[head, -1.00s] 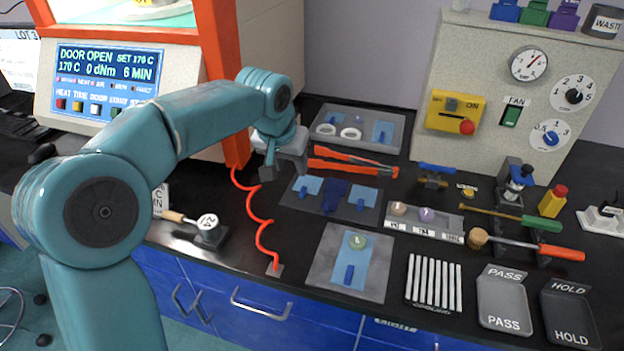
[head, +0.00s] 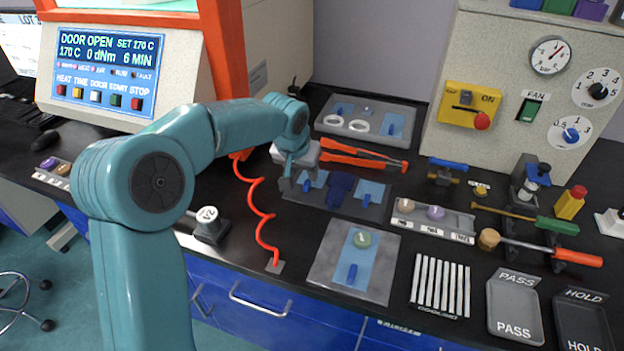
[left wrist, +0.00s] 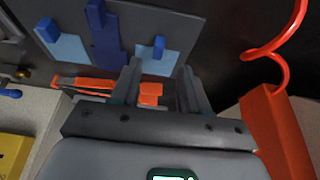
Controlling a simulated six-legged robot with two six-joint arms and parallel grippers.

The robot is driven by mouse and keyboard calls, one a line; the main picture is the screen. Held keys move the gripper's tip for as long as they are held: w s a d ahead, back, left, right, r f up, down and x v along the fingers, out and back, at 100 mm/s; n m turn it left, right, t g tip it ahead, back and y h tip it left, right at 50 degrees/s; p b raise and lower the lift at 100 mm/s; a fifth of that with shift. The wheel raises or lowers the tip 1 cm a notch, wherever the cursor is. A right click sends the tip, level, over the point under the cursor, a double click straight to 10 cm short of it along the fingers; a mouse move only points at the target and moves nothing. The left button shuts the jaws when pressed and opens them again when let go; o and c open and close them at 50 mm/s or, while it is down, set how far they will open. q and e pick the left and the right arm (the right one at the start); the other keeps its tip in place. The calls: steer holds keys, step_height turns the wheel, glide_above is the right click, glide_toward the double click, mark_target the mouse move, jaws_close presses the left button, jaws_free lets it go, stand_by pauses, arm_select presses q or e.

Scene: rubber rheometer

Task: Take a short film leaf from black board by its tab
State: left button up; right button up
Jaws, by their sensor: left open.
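The black board (head: 316,202) lies on the dark bench. Two short light blue film leaves lie on it, a left leaf (head: 319,185) and a right leaf (head: 371,190), each with a raised blue tab. A dark blue piece (head: 340,187) lies between them. My left gripper (head: 288,184) is open and empty at the board's left end, beside the left leaf. In the left wrist view its two fingers (left wrist: 160,72) point toward that leaf (left wrist: 146,60) and its tab (left wrist: 158,46). The fingers appear apart from the tab. My right gripper is not in view.
Orange-handled tongs (head: 362,157) lie just behind the board, and a grey tray (head: 377,145) with white rings stands further back. A red coiled cord (head: 262,205) runs left of the board. A grey plate (head: 328,268) with a longer blue strip lies in front.

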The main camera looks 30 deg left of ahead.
mark_target(308, 181)
arm_select(q)
steer(key=x, duration=0.5)
steer(key=shift+d, duration=0.1)
steer(key=shift+c, duration=0.3)
jaws_close()
steer(key=shift+r, duration=0.1)
